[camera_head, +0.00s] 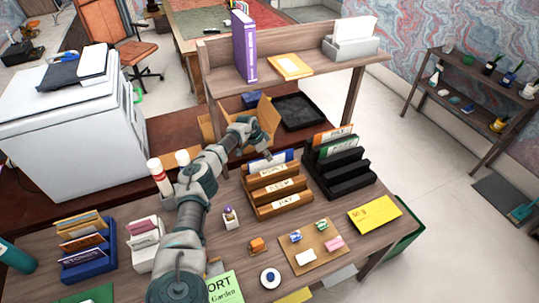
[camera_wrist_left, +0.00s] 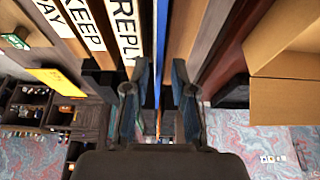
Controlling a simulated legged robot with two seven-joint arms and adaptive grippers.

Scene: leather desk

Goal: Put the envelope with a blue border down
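A wooden sorter (camera_head: 278,198) with labelled tiers stands on the desk. An envelope with blue on it (camera_head: 283,158) stands upright at its back, behind the REPLY tier. In the left wrist view the envelope shows edge-on as a thin blue and white strip (camera_wrist_left: 158,45). My left gripper (camera_head: 268,156) is over the sorter's back, at the envelope. In the left wrist view its two fingers (camera_wrist_left: 159,85) are apart, one on each side of the strip, with gaps visible. The envelope's lower part is hidden in the sorter. My right gripper is not in view.
A black sorter (camera_head: 340,178) with folders stands close on the right. An open cardboard box (camera_head: 267,115) and a black tray (camera_head: 299,110) lie behind, under a raised shelf (camera_head: 300,72). A yellow envelope (camera_head: 374,214) and corkboard (camera_head: 312,247) lie in front.

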